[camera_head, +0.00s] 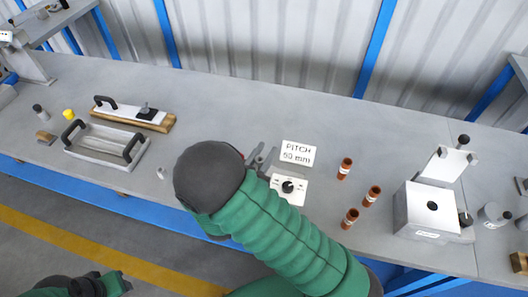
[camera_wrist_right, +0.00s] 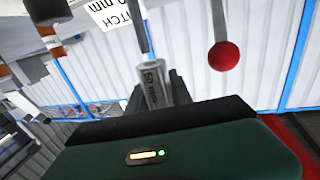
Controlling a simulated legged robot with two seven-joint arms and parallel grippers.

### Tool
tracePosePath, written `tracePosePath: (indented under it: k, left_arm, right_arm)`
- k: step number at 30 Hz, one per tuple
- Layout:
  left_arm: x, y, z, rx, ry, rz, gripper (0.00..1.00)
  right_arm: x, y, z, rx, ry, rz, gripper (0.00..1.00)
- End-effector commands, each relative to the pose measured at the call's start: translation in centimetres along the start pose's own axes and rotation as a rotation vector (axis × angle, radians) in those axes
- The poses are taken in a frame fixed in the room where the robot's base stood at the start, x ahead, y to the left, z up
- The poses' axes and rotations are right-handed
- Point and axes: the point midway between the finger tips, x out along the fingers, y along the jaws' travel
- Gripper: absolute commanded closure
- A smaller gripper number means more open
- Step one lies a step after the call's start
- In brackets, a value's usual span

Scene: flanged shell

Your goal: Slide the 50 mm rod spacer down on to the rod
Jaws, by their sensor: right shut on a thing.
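My right gripper (camera_head: 262,160) is over the middle of the bench, left of the sign, partly hidden by my dark wrist. In the right wrist view it is shut on the grey metal rod spacer (camera_wrist_right: 152,84), a short cylinder marked 50 mm. A thin grey rod (camera_wrist_right: 139,28) shows in line with the spacer, meeting its far end in the picture. I cannot tell whether the spacer is around the rod or only in front of it. My left arm's dark and green end (camera_head: 85,286) shows at the bottom left; its jaws cannot be made out.
A PITCH 50 mm sign (camera_head: 298,153) and a white plate with a black knob (camera_head: 288,188) are beside the right gripper. Several brown cylinders (camera_head: 372,195) and a grey box (camera_head: 430,212) stand to the right. A handled tray (camera_head: 105,146) lies left. A red ball (camera_wrist_right: 224,56) shows close by.

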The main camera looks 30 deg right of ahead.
Motion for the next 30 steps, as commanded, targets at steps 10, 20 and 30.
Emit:
tracePosePath:
  k: [10, 20, 30]
  left_arm:
    - [-0.3, 0.0, -0.1, 0.000, 0.000, 0.000, 0.64]
    - [0.2, 0.0, 0.1, 0.000, 0.000, 0.000, 0.64]
    - [0.8, 0.0, 0.2, 0.000, 0.000, 0.000, 0.64]
  right_arm:
    - [0.2, 0.1, 0.0, 0.000, 0.001, 0.000, 1.00]
    - [0.2, 0.1, 0.6, 0.000, 0.001, 0.000, 1.00]
    - [0.2, 0.1, 1.5, 0.000, 0.001, 0.000, 1.00]
